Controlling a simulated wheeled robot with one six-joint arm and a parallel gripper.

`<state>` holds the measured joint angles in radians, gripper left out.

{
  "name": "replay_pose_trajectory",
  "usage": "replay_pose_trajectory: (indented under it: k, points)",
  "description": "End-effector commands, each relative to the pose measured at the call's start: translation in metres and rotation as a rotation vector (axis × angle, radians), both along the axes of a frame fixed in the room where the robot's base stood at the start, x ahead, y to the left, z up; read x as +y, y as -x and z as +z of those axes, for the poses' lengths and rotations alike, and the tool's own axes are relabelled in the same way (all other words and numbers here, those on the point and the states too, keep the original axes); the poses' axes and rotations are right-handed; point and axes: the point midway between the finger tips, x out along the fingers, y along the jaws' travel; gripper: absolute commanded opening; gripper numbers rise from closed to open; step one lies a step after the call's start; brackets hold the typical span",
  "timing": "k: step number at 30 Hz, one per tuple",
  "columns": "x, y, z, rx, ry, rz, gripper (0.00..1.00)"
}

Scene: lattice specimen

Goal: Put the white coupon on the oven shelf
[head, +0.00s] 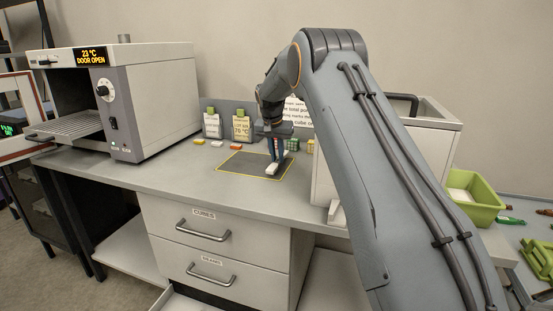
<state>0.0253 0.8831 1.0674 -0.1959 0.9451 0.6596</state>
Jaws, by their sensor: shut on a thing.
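The white coupon (271,169) is at the right part of a dark, yellow-edged mat (237,165) on the bench. My gripper (275,158) points down over the mat and is shut on the white coupon. I cannot tell whether the coupon touches the mat. The oven (150,95) stands at the left end of the bench, its display reading 23 °C and DOOR OPEN. Its wire shelf (70,127) sticks out of the open front. The shelf's visible part looks bare; the oven's deep inside is hidden.
Small red (236,147) and orange pieces lie behind the mat, near two labelled bottles (241,125). A green-and-white cube (293,144) stands right of my gripper. A white box (430,135) and a green bin (470,200) are at right.

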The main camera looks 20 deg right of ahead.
Motion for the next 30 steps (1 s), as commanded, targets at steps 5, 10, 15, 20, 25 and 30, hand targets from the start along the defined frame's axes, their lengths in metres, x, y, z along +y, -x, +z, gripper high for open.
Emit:
replay_pose_trajectory:
  k: [5,10,15,20,25,30]
  points:
    - [0.001,0.0,-0.015,-0.001,0.0,0.0,0.0]
    - [0.001,0.0,-0.015,-0.001,0.0,0.001,0.0]
    - [0.001,0.0,-0.018,-0.001,0.0,0.001,0.2]
    - [0.0,0.0,-0.018,-0.001,0.0,0.0,0.34]
    - [0.0,0.0,-0.017,-0.001,0.0,0.0,0.34]
    - [0.001,0.001,-0.009,-0.003,0.001,0.0,0.34]
